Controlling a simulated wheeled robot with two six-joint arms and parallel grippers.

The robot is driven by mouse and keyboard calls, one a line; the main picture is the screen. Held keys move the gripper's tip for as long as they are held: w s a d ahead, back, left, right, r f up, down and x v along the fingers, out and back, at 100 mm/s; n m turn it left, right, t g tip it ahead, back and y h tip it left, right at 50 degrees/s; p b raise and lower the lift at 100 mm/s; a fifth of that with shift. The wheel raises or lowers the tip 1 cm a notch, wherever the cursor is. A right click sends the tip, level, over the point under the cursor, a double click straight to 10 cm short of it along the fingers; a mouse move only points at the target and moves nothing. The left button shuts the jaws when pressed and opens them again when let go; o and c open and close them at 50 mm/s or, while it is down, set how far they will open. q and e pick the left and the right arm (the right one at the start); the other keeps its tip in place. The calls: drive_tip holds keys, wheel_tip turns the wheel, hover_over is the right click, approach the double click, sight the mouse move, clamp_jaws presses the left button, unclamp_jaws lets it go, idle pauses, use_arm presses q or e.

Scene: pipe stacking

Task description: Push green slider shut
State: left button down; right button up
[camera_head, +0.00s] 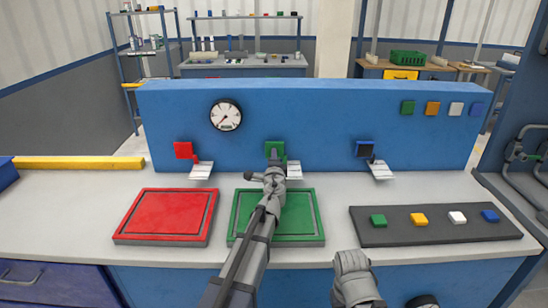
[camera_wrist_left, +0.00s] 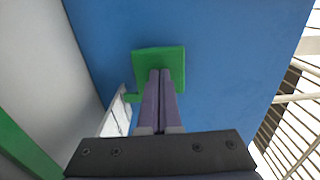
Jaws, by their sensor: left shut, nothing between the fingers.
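The green slider (camera_head: 275,149) is a square green plate on the front of the blue upright panel (camera_head: 320,120), with a white sloped plate (camera_head: 294,170) below it. In the left wrist view the green slider (camera_wrist_left: 145,60) stands flat on the blue surface, with a small green tab at its lower left. My left gripper (camera_head: 275,158) is shut and empty, its fingers pointing at the slider. In the left wrist view the shut fingertips (camera_wrist_left: 160,73) overlap the plate's middle; I cannot tell whether they touch it. My left arm hides part of the area below.
Red (camera_head: 165,213) and green (camera_head: 305,213) trays lie on the table. A dark mat (camera_head: 440,234) with colored blocks is right. A gauge (camera_head: 226,115) is on the panel.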

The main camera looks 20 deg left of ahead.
use_arm(q)
drive_tip(key=shift+w+a+r, duration=0.1)
drive_tip(key=shift+w+r, duration=0.05)
drive_tip(key=shift+w, duration=0.15)
